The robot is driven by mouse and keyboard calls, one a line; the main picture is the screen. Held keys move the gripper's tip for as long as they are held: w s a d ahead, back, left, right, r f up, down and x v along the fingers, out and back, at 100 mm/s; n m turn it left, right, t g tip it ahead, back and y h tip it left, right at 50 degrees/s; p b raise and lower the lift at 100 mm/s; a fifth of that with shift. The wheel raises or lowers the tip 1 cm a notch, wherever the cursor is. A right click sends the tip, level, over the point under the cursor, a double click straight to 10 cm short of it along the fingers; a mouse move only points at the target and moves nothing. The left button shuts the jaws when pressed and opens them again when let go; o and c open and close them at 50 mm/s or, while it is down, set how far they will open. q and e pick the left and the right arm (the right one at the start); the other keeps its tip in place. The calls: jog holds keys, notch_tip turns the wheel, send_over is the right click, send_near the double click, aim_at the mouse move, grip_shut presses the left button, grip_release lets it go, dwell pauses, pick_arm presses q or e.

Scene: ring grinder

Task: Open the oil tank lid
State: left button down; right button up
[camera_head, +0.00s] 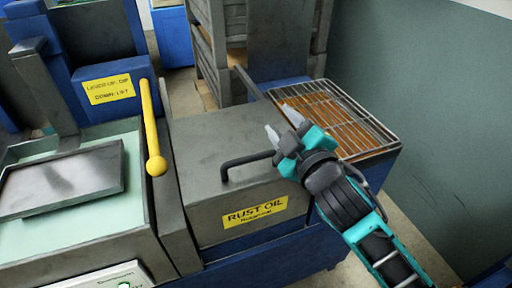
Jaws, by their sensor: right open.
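The oil tank lid (222,135) is the grey metal cover on the box in the middle, and it lies shut. A black bar handle (240,164) stands at its front edge, above a yellow "RUST OIL" label (252,212). My right gripper (281,122) comes in from the lower right and is open and empty. It shows over the right part of the lid, beside the handle's right end, which it partly hides. I cannot tell whether it touches the handle. My left gripper is not in view.
A wire rack (345,115) over a brown tray lies right of the tank. A yellow lever (153,130) stands on the left, by a blue block (112,88) with a yellow label. A metal plate (62,180) lies at the far left. A grey-green wall (440,120) bounds the right.

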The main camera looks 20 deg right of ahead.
jog(key=s+a+r+n+g+y, duration=0.1)
jog(key=a+r+n+y, duration=0.5)
jog(key=r+n+y, duration=0.45)
jog(key=a+r+n+g+y, duration=0.1)
jog(key=a+r+n+y, duration=0.5)
jog(key=n, duration=0.7)
jog(key=n+g+h, duration=1.2)
jog(key=n+g, duration=0.2)
jog(key=n, duration=0.7)
send_near(252, 157)
jog(key=p+x, duration=0.1)
jog(key=x, duration=0.7)
grip_shut()
